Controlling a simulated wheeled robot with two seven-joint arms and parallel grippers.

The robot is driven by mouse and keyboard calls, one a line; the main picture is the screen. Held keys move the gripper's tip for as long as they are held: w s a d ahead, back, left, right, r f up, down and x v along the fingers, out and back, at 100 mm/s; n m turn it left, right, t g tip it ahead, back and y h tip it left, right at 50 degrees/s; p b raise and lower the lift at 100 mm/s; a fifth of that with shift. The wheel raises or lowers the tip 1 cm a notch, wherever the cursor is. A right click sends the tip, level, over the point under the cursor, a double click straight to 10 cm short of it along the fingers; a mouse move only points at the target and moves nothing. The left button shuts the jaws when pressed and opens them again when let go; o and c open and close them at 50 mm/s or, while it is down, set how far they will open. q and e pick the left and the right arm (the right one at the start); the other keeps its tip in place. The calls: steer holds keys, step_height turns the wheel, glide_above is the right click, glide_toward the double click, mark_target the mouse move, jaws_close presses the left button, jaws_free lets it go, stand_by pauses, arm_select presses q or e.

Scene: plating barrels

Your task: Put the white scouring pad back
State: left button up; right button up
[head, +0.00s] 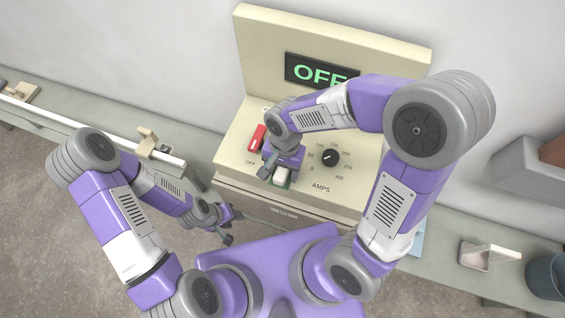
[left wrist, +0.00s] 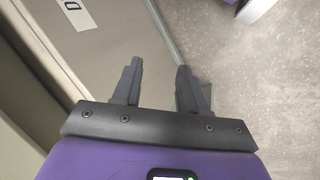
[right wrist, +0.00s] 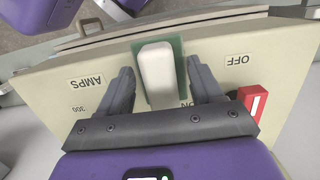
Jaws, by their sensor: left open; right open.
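A white block with a green base (right wrist: 157,72) stands on the sloped face of the cream control console. I cannot tell for certain whether it is the scouring pad. It also shows in the head view (head: 282,175), partly covered by my right gripper. My right gripper (right wrist: 160,85) is open, its two fingers on either side of the block, with gaps visible. My left gripper (left wrist: 158,75) is open and empty, low in front of the console. A small pale tray (head: 472,258) with a white flat piece at its top sits on the bench at the right.
The console (head: 238,135) carries a lit OFF display (head: 318,71), a red switch (head: 257,138) and a black AMPS knob (head: 330,157). A dark bucket (head: 546,278) stands at the far right. A white rail (head: 70,125) runs along the left bench.

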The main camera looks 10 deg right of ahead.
arm_select(q)
step_height(320, 180, up, 2)
steer(key=shift+r+p, duration=0.25)
steer(key=shift+p, duration=0.9)
arm_select(e)
step_height(320, 180, up, 12)
steer(key=w, duration=0.1)
steer(key=shift+w+d, duration=0.15)
steer(key=shift+d, duration=0.3)
